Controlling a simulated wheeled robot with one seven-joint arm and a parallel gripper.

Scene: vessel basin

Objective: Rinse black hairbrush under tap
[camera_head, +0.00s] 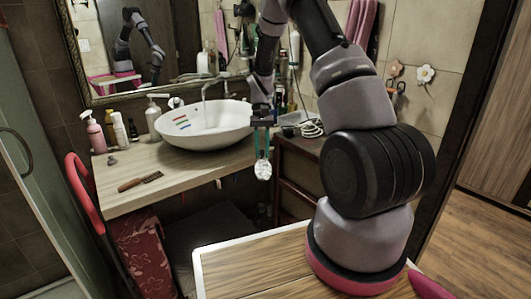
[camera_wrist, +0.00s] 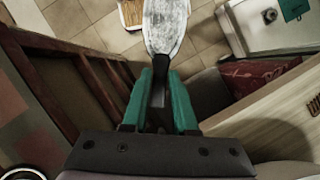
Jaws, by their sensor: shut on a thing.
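My gripper (camera_head: 262,143) hangs right of the basin, off the counter's right end. Its teal fingers, also in the wrist view (camera_wrist: 160,88), are shut on the dark handle of what looks like the hairbrush (camera_wrist: 166,28). Its oval head is whitish and mottled, not plainly black; in the head view it (camera_head: 263,171) hangs below the fingers. The white oval basin (camera_head: 225,132) stands on the wooden counter.
A brown brush or comb (camera_head: 140,183) lies on the counter's front left. Pump bottles (camera_head: 95,133) stand left of the basin. A dark wooden cabinet (camera_head: 302,168) with a coiled cord on top is right of my gripper. A red chair (camera_head: 82,193) stands at the left.

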